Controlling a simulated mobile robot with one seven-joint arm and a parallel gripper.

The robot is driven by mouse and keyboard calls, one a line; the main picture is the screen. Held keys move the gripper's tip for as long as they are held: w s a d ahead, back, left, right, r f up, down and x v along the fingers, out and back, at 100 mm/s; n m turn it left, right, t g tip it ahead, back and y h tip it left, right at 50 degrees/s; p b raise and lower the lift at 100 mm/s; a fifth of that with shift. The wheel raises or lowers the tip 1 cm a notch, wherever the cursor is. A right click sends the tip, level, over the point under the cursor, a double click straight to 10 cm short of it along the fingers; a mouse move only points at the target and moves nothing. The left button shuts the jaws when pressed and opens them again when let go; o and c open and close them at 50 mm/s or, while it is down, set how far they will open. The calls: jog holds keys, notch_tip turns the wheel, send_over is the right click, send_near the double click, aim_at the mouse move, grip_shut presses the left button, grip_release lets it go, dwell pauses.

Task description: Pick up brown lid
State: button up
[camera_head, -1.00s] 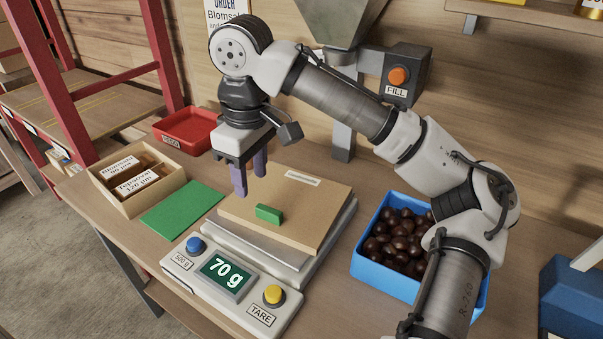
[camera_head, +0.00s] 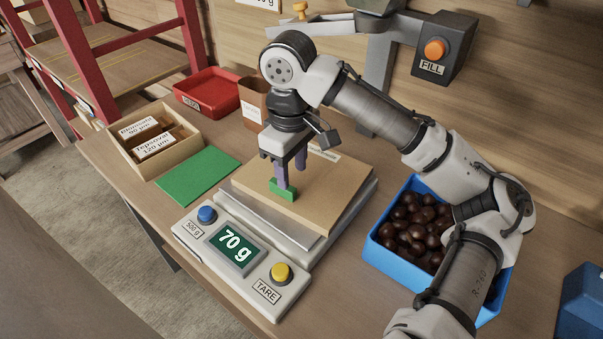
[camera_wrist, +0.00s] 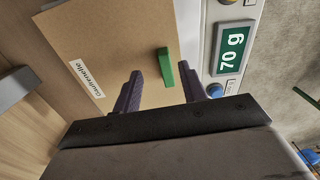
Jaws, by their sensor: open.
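The brown lid (camera_head: 325,200) is a flat tan board with a white label and a small green handle (camera_head: 288,196). It lies on the metal pan of the scale, whose display (camera_head: 234,242) reads 70 g. My gripper (camera_head: 292,178) is open just over the handle, its purple fingers pointing down. In the wrist view the lid (camera_wrist: 110,45) lies below, and the handle (camera_wrist: 165,66) shows between the two spread fingertips, nearer the right one. I cannot tell whether a finger touches it.
A blue crate of chestnuts (camera_head: 376,251) stands right of the scale. Left are a green mat (camera_head: 196,177), a wooden box with labelled blocks (camera_head: 130,160) and a red tray (camera_head: 208,88). A brown container (camera_head: 250,105) and the FILL button unit (camera_head: 440,50) are behind.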

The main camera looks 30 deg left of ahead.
aim_at(291, 189)
jog(key=f, duration=0.1)
jog(key=f+p, duration=0.1)
jog(key=f, duration=0.3)
jog(key=shift+s+d, duration=0.1)
jog(key=shift+s, duration=0.25)
jog(key=shift+c, duration=0.3)
grip_shut()
